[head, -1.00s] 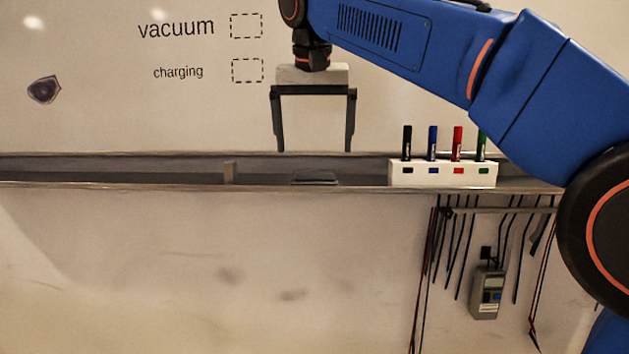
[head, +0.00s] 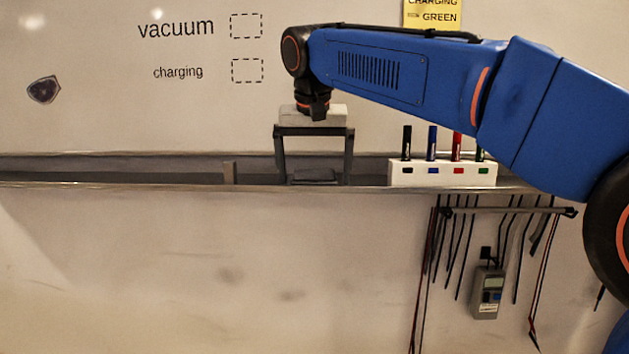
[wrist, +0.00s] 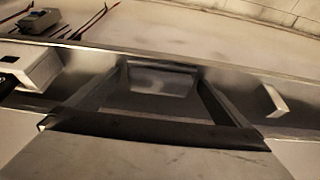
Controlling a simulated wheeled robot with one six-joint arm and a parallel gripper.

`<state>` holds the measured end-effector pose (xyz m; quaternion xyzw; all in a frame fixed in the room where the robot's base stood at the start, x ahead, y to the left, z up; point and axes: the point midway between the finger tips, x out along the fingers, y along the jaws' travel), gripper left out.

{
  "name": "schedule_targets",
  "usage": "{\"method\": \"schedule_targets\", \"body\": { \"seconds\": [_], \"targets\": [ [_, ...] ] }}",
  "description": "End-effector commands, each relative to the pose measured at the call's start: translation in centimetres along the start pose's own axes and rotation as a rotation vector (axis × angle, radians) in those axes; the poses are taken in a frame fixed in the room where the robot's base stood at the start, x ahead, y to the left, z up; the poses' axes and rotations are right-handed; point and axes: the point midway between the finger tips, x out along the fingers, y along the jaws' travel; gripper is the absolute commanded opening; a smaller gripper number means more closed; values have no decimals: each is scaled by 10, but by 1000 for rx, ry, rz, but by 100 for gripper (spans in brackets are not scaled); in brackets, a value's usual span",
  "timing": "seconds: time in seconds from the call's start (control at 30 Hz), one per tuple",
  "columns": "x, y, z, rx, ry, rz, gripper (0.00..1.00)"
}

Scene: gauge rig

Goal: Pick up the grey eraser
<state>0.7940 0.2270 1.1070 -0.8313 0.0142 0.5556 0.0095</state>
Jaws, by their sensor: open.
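The grey eraser (head: 316,176) lies in the tray under the whiteboard, left of the marker holder. My gripper (head: 315,182) is open and points down, with one finger on each side of the eraser. Its fingertips reach down to about the tray. In the wrist view the eraser (wrist: 160,82) shows between the two fingers, with space visible around it. I cannot tell whether either finger touches it.
The tray ledge (head: 120,186) runs across the view. A white holder (head: 442,173) with several coloured markers stands to the right. A small upright divider (head: 229,172) stands to the left. Cables and a grey meter (head: 487,292) hang below the tray at right.

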Motion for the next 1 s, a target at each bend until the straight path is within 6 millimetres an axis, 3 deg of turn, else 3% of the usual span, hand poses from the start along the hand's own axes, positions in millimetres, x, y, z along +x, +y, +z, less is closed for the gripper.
{"method": "schedule_targets", "body": {
  "seconds": [0.07,0.2,0.23,0.57,1.0],
  "targets": [
    [0,0,0,0,0,0,95],
    [0,0,0,0,0,0,62],
    [0,0,0,0,0,0,58],
    [-4,0,-2,0,1,0,58],
    [-65,-1,-28,0,2,-1,58]
  ]
}}
